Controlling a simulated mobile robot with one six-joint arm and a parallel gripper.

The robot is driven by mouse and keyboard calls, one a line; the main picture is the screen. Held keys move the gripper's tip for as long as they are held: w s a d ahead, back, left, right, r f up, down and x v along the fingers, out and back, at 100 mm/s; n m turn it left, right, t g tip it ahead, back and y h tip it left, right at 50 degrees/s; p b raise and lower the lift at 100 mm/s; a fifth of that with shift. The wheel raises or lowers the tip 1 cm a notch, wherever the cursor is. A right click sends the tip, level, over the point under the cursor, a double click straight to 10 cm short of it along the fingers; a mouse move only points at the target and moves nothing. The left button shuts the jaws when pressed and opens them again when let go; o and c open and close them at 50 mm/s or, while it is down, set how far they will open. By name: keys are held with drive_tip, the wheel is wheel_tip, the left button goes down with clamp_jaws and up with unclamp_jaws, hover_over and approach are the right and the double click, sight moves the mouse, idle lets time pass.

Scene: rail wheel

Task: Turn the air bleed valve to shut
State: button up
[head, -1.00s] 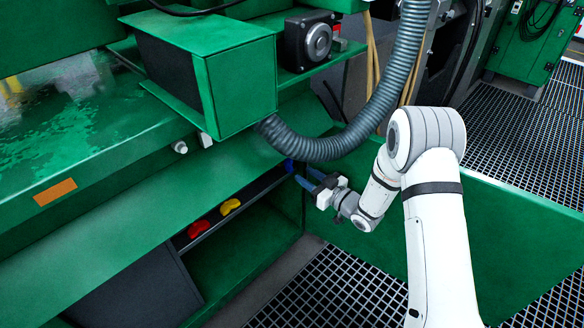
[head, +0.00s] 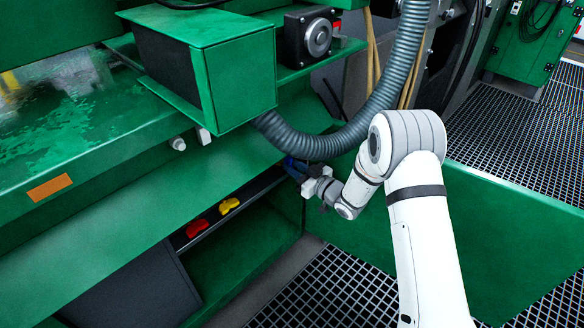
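Red (head: 197,228) and yellow (head: 229,206) valve handles sit on a dark strip in the recess under the green machine in the head view. A blue handle was visible farther along this strip a second ago; my gripper (head: 293,167) now covers that spot. No readable label shows which handle is the air bleed valve.
A ribbed grey hose (head: 330,143) hangs just above my gripper. A green box (head: 240,85) juts out over the recess. A green panel (head: 480,245) stands to the right, beneath my arm. Metal floor grating (head: 335,295) lies in front.

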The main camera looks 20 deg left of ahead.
clamp_jaws()
drive_tip(key=shift+m+p, duration=1.05)
drive_tip(key=shift+m, duration=1.25)
